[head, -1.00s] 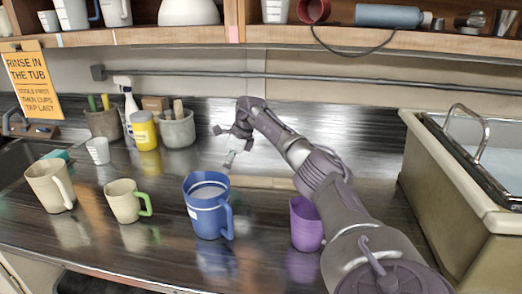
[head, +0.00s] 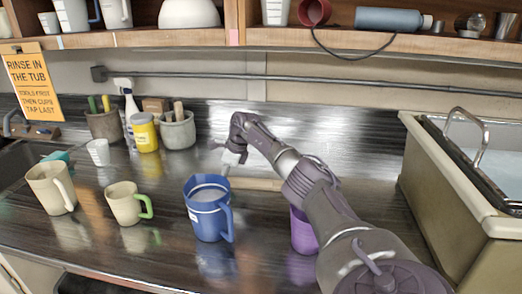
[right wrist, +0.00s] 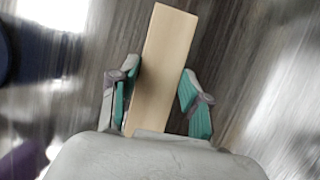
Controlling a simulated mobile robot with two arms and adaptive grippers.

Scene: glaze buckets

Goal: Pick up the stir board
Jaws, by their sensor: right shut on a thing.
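The stir board (head: 258,184) is a flat, pale wooden strip lying on the dark counter behind the blue pitcher. In the right wrist view the board (right wrist: 163,62) runs lengthwise between my fingers. My right gripper (head: 227,168) is at the board's left end, partly hidden by its own wrist. In the right wrist view my right gripper (right wrist: 157,98) is shut on the board, with teal pads on either side of it. My left gripper is not in view.
A blue pitcher (head: 207,212) stands just in front of the board, close to my gripper. A purple cup (head: 303,235) is partly behind my right arm. Two cream mugs (head: 51,187) (head: 124,202) stand left. A tub (head: 450,190) is at right.

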